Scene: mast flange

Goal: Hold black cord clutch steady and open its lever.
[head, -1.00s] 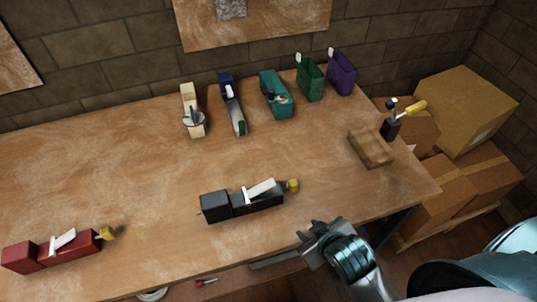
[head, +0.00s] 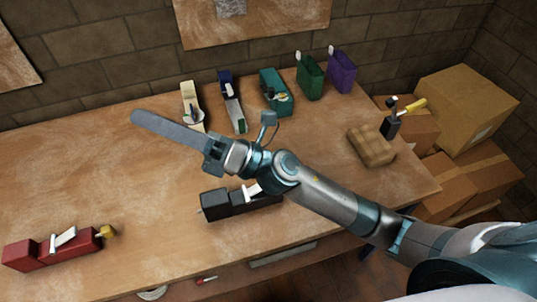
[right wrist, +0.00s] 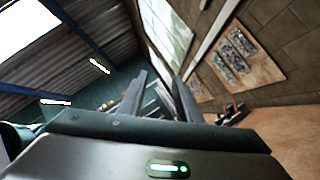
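The black cord clutch (head: 215,205) lies on the workbench near its front edge, in the middle of the head view. Its white lever (head: 251,190) slants along the top. My right forearm hides the clutch's right end and part of the lever. My right gripper (head: 140,120) is in the air beyond and to the left of the clutch, apart from it, with its long grey fingers pointing left. In the right wrist view the fingers (right wrist: 160,80) stand apart with nothing between them. The clutch is not in that view. My left gripper is not in view.
A red clutch (head: 28,255) with a white lever lies at the bench's left front. White, blue, teal (head: 272,85), green and purple (head: 342,72) units stand along the back. A wooden block (head: 371,146) lies at the right. Cardboard boxes (head: 465,100) stand beyond. The left bench middle is clear.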

